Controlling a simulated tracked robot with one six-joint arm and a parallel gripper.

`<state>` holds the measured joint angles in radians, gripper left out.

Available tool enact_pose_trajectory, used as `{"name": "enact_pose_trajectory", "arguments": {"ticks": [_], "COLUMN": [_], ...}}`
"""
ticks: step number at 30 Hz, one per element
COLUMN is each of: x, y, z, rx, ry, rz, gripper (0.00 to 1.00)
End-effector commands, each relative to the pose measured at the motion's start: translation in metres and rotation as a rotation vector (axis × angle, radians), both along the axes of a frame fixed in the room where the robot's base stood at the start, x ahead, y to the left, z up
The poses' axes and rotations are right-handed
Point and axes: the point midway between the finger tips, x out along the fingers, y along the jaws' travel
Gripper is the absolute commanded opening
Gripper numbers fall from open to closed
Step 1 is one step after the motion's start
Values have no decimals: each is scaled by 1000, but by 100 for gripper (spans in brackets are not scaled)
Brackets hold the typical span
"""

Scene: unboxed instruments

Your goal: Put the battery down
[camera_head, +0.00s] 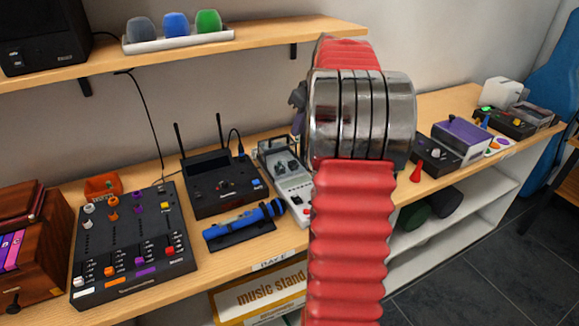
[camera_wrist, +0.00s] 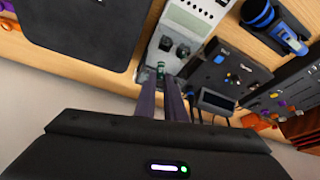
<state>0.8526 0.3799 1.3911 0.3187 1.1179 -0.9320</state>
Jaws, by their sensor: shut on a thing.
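My gripper (camera_wrist: 164,84) shows in the wrist view with its two dark fingers close together, shut on a small dark green piece, which I take as the battery (camera_wrist: 160,68). Only its end shows between the fingertips. It is over or at the near end of a light grey device (camera_wrist: 203,14) with two dark knobs; I cannot tell whether they touch. In the head view the grey device (camera_head: 296,187) stands on the wooden shelf, partly behind my red arm. My arm hides the battery and most of the gripper there.
A black receiver with antennas (camera_head: 222,187), a blue microphone (camera_head: 245,219) on a stand and a black mixer (camera_head: 128,240) stand left of the grey device. Right of my arm are a red cone (camera_head: 416,173) and a purple-topped box (camera_head: 461,138). An upper shelf (camera_head: 270,32) runs behind.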

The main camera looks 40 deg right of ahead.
Motion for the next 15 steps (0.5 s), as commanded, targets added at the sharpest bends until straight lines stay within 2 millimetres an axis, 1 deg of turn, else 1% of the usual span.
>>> {"name": "enact_pose_trajectory", "arguments": {"ticks": [4, 11, 15], "x": [8, 12, 13], "y": [8, 13, 14], "z": [0, 0, -9], "rx": [0, 0, 3], "ry": [0, 0, 2], "rz": [17, 28, 30], "gripper": [0, 0, 0]}}
